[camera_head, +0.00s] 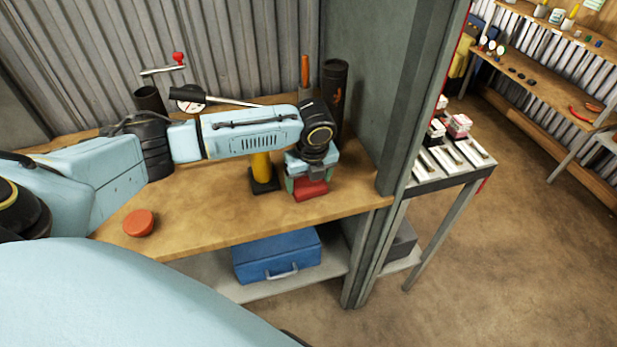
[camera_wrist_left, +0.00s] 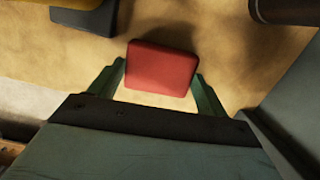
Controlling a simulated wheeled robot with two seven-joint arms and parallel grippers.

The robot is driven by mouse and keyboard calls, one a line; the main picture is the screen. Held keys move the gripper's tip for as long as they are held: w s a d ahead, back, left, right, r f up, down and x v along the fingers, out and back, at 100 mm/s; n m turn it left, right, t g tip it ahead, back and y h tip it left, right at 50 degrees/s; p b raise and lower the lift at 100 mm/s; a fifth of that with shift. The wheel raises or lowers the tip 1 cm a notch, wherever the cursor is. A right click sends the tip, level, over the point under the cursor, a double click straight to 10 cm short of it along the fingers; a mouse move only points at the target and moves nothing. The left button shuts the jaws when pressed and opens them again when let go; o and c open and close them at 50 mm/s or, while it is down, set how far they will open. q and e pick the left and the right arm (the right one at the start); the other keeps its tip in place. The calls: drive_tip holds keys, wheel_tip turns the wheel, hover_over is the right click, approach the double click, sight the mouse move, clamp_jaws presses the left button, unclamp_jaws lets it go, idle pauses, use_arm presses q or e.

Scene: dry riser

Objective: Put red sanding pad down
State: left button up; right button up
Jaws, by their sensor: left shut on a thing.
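The red sanding pad (camera_head: 310,190) is a small red block at the right end of the wooden workbench (camera_head: 215,205). My left gripper (camera_head: 308,182) reaches down over it from above and is shut on it. In the left wrist view the pad (camera_wrist_left: 162,69) sits between the two green fingers of the left gripper (camera_wrist_left: 160,85). The pad is at or close to the bench top; I cannot tell whether it touches. My right gripper is not in view.
A yellow-handled tool with a dark base (camera_head: 263,180) stands just left of the pad. A dark cylinder (camera_head: 334,95) stands behind, near the grey post (camera_head: 400,120). A round orange-red object (camera_head: 138,222) lies at the bench's front left. A blue case (camera_head: 277,256) is on the lower shelf.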

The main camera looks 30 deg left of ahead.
sight(310, 190)
use_arm(q)
drive_tip(key=o, duration=0.9)
drive_tip(key=shift+f, duration=0.2)
drive_tip(key=shift+f+b, duration=0.2)
drive_tip(key=shift+b, duration=0.45)
drive_tip(key=shift+r, duration=0.35)
drive_tip(key=r, duration=0.4)
drive_tip(key=s+r, duration=0.1)
drive_tip(key=r, duration=0.3)
drive_tip(key=d+r+p, duration=0.1)
drive_tip(key=r, duration=0.3)
drive_tip(key=shift+s+r, duration=0.2)
drive_tip(key=shift+r, duration=0.2)
drive_tip(key=shift+d, duration=0.1)
